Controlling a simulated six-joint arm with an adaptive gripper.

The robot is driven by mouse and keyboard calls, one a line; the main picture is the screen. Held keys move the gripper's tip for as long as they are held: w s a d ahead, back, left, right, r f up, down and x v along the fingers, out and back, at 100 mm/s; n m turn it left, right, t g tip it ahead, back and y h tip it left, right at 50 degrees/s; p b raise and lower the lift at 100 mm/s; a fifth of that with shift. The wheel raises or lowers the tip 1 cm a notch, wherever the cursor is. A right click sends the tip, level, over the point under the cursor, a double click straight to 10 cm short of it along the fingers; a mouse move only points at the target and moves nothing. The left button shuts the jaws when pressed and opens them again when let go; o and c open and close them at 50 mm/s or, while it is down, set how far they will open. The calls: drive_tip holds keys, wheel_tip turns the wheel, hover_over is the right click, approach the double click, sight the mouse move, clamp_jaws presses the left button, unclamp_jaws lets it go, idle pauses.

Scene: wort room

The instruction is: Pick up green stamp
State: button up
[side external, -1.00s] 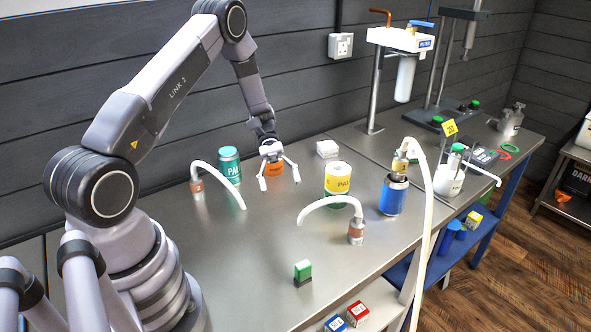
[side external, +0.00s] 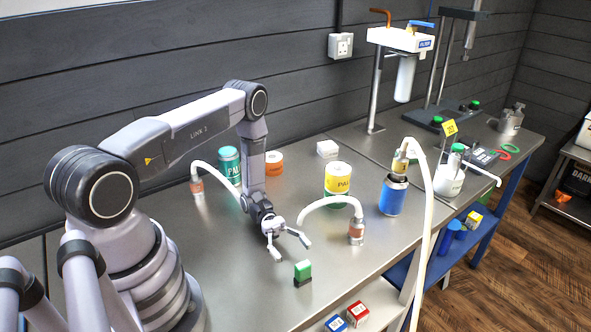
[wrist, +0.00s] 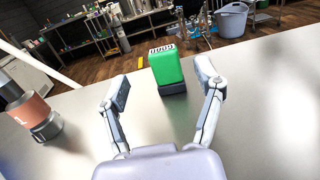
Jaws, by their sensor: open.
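The green stamp (side external: 303,270) stands upright on the steel bench near its front edge, a green block on a dark base. In the wrist view the green stamp (wrist: 167,70) sits ahead of my gripper, between the lines of the two fingers and a little beyond their tips. My gripper (side external: 292,248) is open and empty, low over the bench, just behind and left of the stamp in the side view. In the wrist view my gripper (wrist: 163,88) shows both fingers spread wide, apart from the stamp.
A copper-banded fitting with a white hose (side external: 356,232) stands close to the right of my gripper. Yellow (side external: 338,178), orange (side external: 274,165) and teal (side external: 229,163) labelled containers stand farther back. A blue can (side external: 392,196) is at right. Bench around the stamp is clear.

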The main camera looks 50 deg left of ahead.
sight(300, 263)
drive_tip(key=shift+s+d, duration=0.2)
drive_tip(key=shift+d, duration=1.2)
drive_tip(key=shift+s+d, duration=0.2)
drive_tip(key=shift+d, duration=1.15)
clamp_jaws()
